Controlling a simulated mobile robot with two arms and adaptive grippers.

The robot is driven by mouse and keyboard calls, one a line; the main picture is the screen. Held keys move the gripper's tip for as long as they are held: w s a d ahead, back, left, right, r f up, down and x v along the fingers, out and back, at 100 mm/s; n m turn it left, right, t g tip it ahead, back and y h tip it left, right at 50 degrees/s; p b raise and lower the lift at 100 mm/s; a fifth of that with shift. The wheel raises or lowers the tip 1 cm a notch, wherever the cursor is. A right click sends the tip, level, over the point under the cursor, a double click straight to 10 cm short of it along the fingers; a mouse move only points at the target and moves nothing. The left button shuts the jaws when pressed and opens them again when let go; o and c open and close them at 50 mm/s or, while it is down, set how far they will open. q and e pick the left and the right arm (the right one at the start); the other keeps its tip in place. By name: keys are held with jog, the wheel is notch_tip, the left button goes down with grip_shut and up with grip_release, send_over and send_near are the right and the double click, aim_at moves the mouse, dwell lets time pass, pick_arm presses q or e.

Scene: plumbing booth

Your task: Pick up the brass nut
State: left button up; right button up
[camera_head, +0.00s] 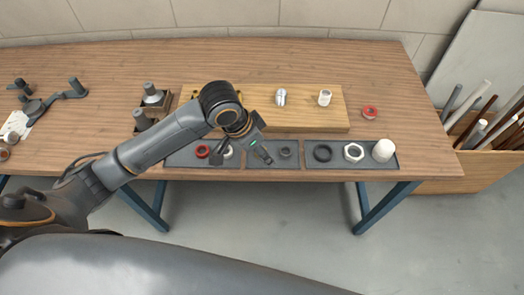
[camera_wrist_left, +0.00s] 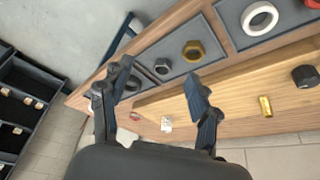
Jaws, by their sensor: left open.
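The brass nut (camera_wrist_left: 194,50) is a hexagonal ring lying flat in a grey tray section in the left wrist view, beside a smaller dark nut (camera_wrist_left: 162,66). In the head view the brass nut is not visible, apparently hidden behind my left gripper; the dark nut shows there (camera_head: 285,152). My left gripper (camera_head: 242,156) is above the trays near the table's front edge. In the left wrist view its two fingers (camera_wrist_left: 157,75) are spread apart with nothing between them, and the brass nut appears beyond the right fingertip. My right gripper is not in view.
A red ring (camera_head: 203,151) and white ring lie in the left tray. The right tray holds a black ring (camera_head: 323,153), white hex nut (camera_head: 354,152) and white cap (camera_head: 383,150). A wooden board (camera_head: 303,118) with fittings stands behind. A bin of pipes (camera_head: 482,160) is at right.

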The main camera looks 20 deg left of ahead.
pick_arm(q)
jog(key=w+a+r+y, duration=0.1)
jog(key=w+a+r, duration=0.2)
jog(key=a+r, duration=0.15)
jog(key=p+x, duration=0.1)
jog(key=x, duration=0.8)
jog(key=shift+g, duration=0.3)
jog(key=p+x, duration=0.1)
jog(key=x, duration=0.3)
jog(key=shift+f+p, duration=0.1)
jog(key=shift+p, duration=0.2)
jog(key=shift+w+f, duration=0.1)
jog(key=shift+f, duration=0.45)
jog(key=c, duration=1.3)
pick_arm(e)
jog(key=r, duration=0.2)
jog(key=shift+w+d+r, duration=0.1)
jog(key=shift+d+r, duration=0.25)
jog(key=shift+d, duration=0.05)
